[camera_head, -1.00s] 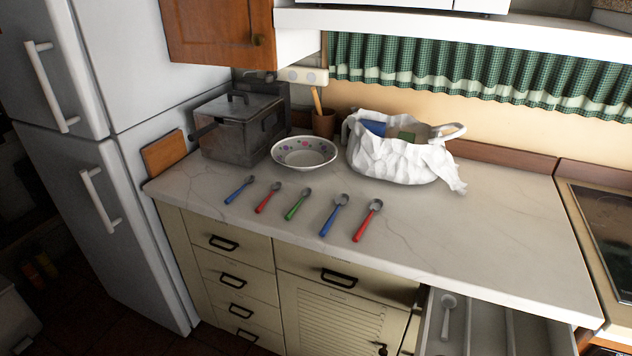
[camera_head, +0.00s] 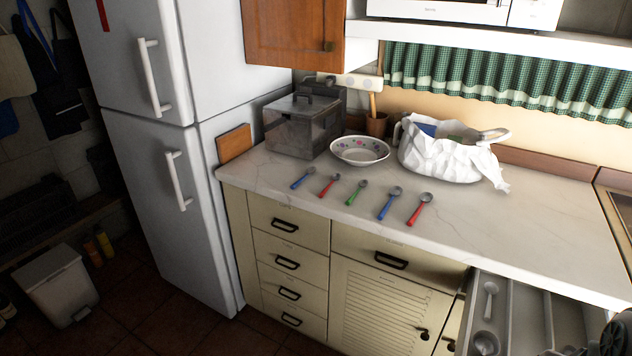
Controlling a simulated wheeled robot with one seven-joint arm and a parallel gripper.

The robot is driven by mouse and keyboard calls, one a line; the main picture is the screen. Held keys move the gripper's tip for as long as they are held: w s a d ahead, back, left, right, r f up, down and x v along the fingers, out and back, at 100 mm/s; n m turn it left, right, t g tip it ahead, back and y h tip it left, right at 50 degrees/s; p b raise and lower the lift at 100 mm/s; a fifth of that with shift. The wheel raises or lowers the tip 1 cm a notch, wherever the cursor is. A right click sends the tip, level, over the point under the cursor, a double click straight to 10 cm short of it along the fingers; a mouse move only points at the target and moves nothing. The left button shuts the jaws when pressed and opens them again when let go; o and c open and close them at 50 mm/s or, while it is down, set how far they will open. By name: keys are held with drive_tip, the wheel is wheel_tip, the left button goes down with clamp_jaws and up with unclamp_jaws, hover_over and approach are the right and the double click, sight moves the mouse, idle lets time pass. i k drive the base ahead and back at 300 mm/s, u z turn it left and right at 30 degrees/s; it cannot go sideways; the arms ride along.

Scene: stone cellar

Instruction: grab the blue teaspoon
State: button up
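Two blue-handled spoons lie on the counter. The smaller one, the blue teaspoon (camera_head: 301,179), is at the far left end of a row of spoons, its metal bowl towards the back. A larger blue spoon (camera_head: 388,204) lies further right in the row. Dark parts, apparently of my arm or gripper (camera_head: 612,338), show at the lower right corner, cut off by the frame edge. They are far from the spoons. No fingertips can be made out.
Red spoons (camera_head: 329,186) (camera_head: 420,209) and a green spoon (camera_head: 356,193) share the row. Behind stand a bowl (camera_head: 360,151), a metal box (camera_head: 300,126) and a white bag (camera_head: 447,160). An open drawer (camera_head: 510,292) juts out at lower right. Counter (camera_head: 535,220) right of the spoons is clear.

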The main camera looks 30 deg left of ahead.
sight(312, 169)
drive_tip(key=u, duration=2.9)
drive_tip(key=k, duration=0.75)
drive_tip(key=z, duration=1.4)
drive_tip(key=i, duration=0.5)
drive_tip(key=u, duration=0.05)
